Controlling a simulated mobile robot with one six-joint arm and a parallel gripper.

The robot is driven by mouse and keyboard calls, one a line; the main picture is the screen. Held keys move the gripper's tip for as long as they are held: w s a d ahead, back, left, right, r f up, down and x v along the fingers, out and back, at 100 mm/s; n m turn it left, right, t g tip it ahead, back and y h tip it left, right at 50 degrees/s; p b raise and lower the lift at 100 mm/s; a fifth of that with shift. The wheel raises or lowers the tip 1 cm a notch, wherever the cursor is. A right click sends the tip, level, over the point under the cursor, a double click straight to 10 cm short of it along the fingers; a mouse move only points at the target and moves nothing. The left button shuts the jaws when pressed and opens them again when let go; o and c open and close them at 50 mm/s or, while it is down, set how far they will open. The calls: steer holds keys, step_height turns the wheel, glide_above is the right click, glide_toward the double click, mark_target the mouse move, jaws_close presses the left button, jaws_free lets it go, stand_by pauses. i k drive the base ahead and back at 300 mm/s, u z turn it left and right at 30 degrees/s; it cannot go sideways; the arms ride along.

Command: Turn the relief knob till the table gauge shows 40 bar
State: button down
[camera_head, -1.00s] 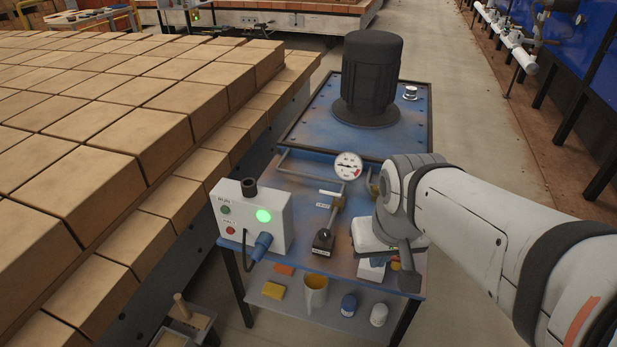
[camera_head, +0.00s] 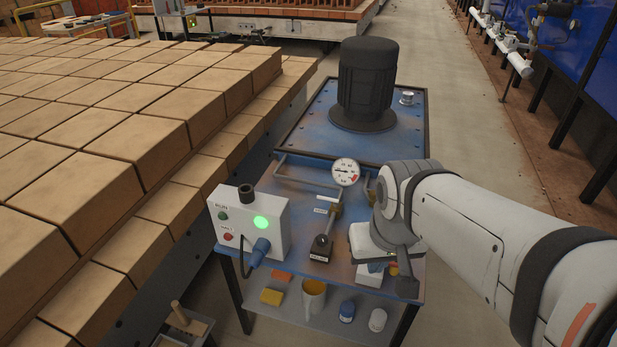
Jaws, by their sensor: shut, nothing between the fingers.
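The round white table gauge (camera_head: 346,172) stands on pipework at the middle of the blue hydraulic table (camera_head: 290,300). A red sector marks its lower right; the needle and figures are too small to read. A brass fitting (camera_head: 371,186) shows just right of the gauge, partly covered by my wrist. I cannot tell whether it belongs to the relief knob; no knob is clearly visible. A black block (camera_head: 320,248) with a rod and small labels sits in front of the gauge.
A white control box (camera_head: 250,222) with a lit green lamp stands at the table's left. A large black motor (camera_head: 366,85) rises behind the gauge. Stacked bricks (camera_head: 130,130) fill the left.

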mark_target(322, 240)
steer(key=k, duration=1.3)
steer(key=u, duration=0.4)
steer(key=i, duration=1.65)
steer(key=z, duration=0.55)
